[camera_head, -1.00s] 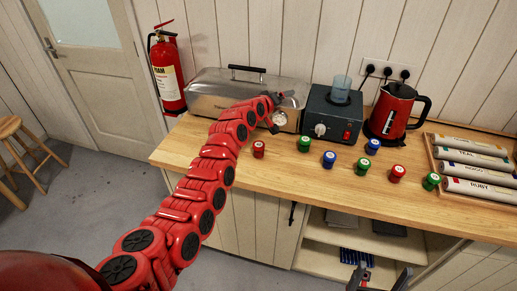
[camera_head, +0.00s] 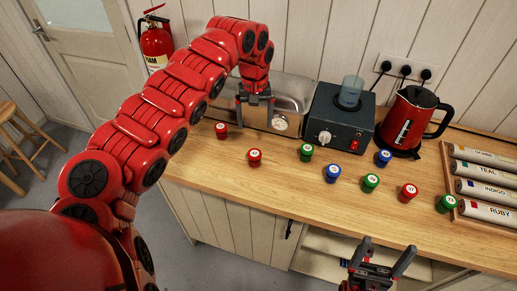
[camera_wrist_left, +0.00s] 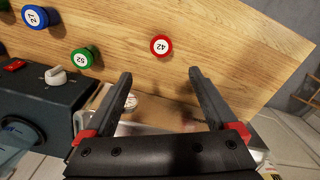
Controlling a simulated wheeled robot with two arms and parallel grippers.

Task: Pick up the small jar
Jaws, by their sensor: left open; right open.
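Several small lidded jars in red, green and blue stand upright on the wooden counter (camera_head: 300,190). One red jar (camera_head: 221,130) is near the counter's left end, beside my left gripper. Another red jar (camera_head: 254,157) is nearer the front edge. My left gripper (camera_head: 254,116) points down, open and empty, in front of the metal case. In the left wrist view, a red jar (camera_wrist_left: 161,45) marked 42 lies beyond the open fingertips (camera_wrist_left: 160,73), apart from them. A green jar (camera_wrist_left: 82,58) and a blue jar (camera_wrist_left: 40,17) are to its left. My right gripper (camera_head: 386,248) is open and empty before the counter.
Behind the jars are a metal case (camera_head: 290,90), a dark box (camera_head: 338,122) with a cup (camera_head: 350,90), and a red kettle (camera_head: 408,115). A tray with labelled tubes (camera_head: 480,188) is at the right. The front strip of the counter is clear.

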